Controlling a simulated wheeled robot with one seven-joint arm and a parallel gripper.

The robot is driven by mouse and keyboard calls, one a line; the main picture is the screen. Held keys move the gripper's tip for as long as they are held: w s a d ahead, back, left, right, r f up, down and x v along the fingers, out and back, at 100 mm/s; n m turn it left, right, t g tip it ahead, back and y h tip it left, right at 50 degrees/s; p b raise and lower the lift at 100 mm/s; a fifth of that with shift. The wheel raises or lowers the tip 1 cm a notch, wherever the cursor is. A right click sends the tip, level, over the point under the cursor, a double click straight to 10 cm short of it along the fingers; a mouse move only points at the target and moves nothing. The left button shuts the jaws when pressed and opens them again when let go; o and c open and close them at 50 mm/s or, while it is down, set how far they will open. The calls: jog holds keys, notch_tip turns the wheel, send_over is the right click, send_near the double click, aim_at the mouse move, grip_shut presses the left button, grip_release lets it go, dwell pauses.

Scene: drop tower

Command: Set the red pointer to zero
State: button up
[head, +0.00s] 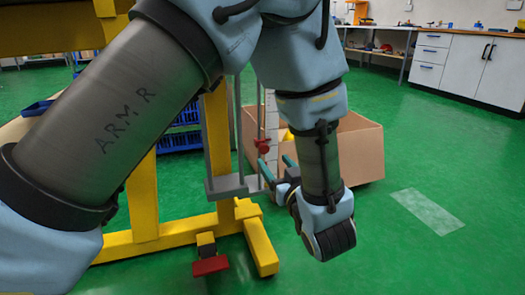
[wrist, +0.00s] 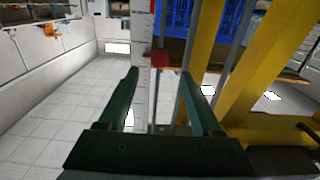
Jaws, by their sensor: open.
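The red pointer (head: 263,145) sits on the white graduated scale (head: 271,117) of the drop tower, in front of the cardboard box. In the wrist view the red pointer (wrist: 160,58) shows beyond the fingertips, roughly midway between them, at the right edge of the scale (wrist: 142,40). My gripper (head: 277,168) is open and empty, a little below the pointer in the head view. Its two green fingers (wrist: 170,80) show apart in the wrist view, with nothing between them. The scale's numbers are too small to read.
The yellow tower frame (head: 143,200) stands at left, with a red foot pedal (head: 210,266) near the floor. A grey bracket (head: 226,188) is beside the scale. An open cardboard box (head: 360,150) stands behind my gripper.

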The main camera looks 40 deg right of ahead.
aim_at(265, 150)
jog(key=b+x, duration=0.2)
jog(key=x, duration=0.5)
jog(key=shift+w+d+f+b, duration=0.1)
jog(key=shift+w+f+b, duration=0.05)
jog(key=shift+b, duration=0.2)
jog(key=shift+w+d, duration=0.2)
jog(key=shift+w, duration=0.3)
grip_shut()
dwell(0.5)
